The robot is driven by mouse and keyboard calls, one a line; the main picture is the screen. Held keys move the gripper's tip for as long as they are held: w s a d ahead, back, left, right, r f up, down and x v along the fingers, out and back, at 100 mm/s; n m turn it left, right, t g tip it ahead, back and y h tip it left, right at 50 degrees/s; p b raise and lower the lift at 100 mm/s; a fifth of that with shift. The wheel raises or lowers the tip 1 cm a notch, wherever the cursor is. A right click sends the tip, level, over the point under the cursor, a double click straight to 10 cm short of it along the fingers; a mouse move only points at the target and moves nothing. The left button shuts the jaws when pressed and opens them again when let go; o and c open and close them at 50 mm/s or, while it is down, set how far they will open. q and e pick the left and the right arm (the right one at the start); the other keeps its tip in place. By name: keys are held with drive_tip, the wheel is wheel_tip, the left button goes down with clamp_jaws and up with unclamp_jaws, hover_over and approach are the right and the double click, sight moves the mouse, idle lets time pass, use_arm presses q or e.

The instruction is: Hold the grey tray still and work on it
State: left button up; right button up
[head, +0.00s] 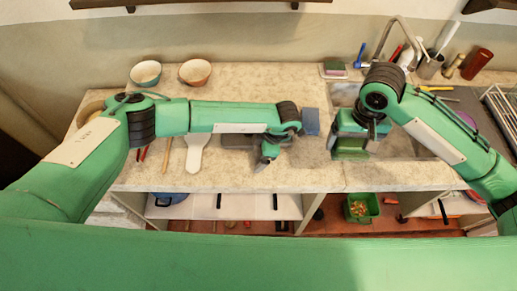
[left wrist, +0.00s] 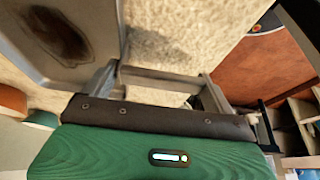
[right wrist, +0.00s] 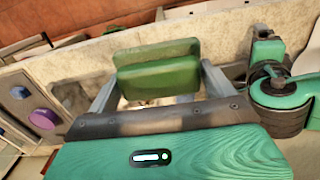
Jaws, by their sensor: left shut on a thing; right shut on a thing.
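The grey tray (head: 238,141) lies on the counter, mostly hidden behind my left arm in the head view. In the left wrist view the tray (left wrist: 100,18) shows a dark brown stain (left wrist: 58,35) on its inner surface. My left gripper (head: 268,152) is shut on the tray at its edge; the exact contact is hard to see.
A blue flat item (head: 311,121) lies between the tray and the sink (head: 403,143). A white scraper-like tool (head: 197,150) lies left of the tray. Two bowls (head: 146,73) stand at the back left. A faucet (head: 408,38) and dish rack (head: 502,112) are right.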

use_arm(q)
drive_tip(key=shift+f, duration=0.45)
idle(0.7)
drive_tip(key=o, duration=1.1)
drive_tip(key=shift+c, duration=0.2)
drive_tip(key=c, duration=1.2)
drive_tip(key=shift+o, duration=0.2)
